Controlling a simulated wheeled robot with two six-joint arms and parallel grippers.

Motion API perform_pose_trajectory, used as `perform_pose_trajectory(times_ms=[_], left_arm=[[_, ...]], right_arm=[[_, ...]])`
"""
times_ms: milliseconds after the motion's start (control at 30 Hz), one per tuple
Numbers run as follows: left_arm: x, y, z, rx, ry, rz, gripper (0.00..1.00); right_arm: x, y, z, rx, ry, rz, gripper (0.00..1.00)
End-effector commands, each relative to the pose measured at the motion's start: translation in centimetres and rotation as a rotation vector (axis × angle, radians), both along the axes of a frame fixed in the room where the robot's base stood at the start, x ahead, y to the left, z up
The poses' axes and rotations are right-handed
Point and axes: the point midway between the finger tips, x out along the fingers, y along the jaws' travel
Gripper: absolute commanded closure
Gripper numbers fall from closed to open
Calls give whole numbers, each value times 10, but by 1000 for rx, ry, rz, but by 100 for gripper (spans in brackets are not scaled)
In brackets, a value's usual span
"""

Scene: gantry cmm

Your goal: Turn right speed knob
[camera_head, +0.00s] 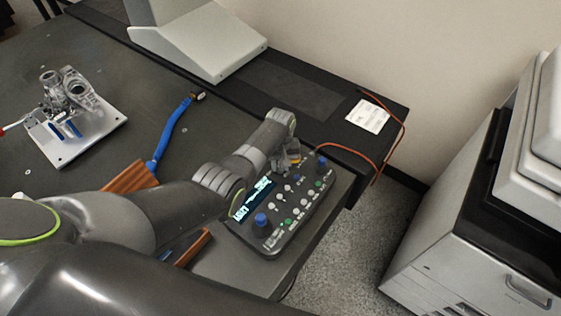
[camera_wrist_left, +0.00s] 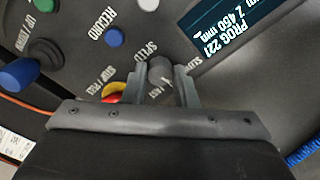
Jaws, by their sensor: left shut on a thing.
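The speed knob (camera_wrist_left: 160,70) is a small grey knob on the dark control panel (camera_head: 325,201), with "SPEED" lettering beside it in the left wrist view. My left gripper (camera_wrist_left: 159,76) is shut on it, one finger on each side. In the head view the left gripper (camera_head: 287,160) reaches down to the panel's far part, and the knob is hidden there by the gripper and wrist. My right gripper is not in view.
The panel carries a lit screen (camera_head: 255,196), a blue joystick (camera_head: 262,219), another blue one (camera_wrist_left: 18,75) and several buttons. A red-and-yellow control (camera_wrist_left: 113,93) sits close to one finger. An orange cable (camera_head: 345,148) runs behind. A metal part on a plate (camera_head: 88,133) stands left.

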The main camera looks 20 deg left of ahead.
Motion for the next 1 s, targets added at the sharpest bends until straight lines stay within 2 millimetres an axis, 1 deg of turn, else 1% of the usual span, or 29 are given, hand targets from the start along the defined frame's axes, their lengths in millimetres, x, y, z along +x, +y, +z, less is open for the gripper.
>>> perform_pose_trajectory(times_ms=[33,400,800,1000], left_arm=[[0,0,2,0,1,-45,97],[0,0,1,-1,1,-396,97],[0,1,1,-1,0,-767,97],[1,1,1,-1,-1,-919,97]], right_arm=[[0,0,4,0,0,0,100],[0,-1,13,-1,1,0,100],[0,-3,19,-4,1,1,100],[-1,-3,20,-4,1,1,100]])
